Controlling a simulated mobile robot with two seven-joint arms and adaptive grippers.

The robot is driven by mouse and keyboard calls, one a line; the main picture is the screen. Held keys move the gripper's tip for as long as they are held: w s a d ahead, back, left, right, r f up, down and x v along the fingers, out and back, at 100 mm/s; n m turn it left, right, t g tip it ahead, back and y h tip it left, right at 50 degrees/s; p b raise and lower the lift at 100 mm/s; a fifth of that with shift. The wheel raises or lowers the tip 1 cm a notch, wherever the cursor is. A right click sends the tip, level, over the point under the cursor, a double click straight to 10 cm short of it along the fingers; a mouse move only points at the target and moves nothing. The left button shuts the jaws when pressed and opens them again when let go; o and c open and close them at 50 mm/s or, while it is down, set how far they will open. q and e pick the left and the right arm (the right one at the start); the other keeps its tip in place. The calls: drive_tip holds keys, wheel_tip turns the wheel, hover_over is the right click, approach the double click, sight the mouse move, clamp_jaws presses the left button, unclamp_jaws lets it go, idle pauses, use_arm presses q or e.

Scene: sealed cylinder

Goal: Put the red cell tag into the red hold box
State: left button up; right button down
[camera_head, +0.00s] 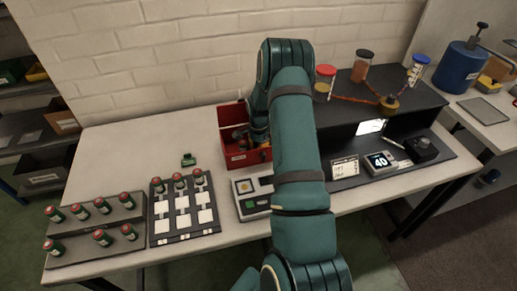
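The red hold box (237,159) stands on the table left of the middle, with a white label on its front. Small dark and grey items show inside it, too small to identify. One teal arm of mine, which I take for the right, rises from the bottom and bends down over the box. Its gripper (261,142) is low at the box's right part, mostly hidden by the arm, so its fingers and anything in them cannot be made out. I cannot pick out the red cell tag. My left gripper is not in view.
Left of the box lie a small green item (188,160), a dark tray with white pads (183,238) and a stepped rack (97,239) of red-capped green cylinders. A dark shelf unit (425,104) with jars stands at right. The back left tabletop is clear.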

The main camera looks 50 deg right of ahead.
drive_tip(key=shift+f, duration=0.25)
drive_tip(key=shift+f, duration=0.2)
drive_tip(key=c, duration=1.4)
unclamp_jaws()
drive_tip(key=shift+r, duration=0.1)
drive_tip(key=shift+r, duration=0.1)
wheel_tip(320, 180, up, 12)
drive_tip(key=shift+s+p, duration=0.15)
drive_tip(key=shift+p, duration=0.45)
drive_tip(key=shift+s, duration=0.1)
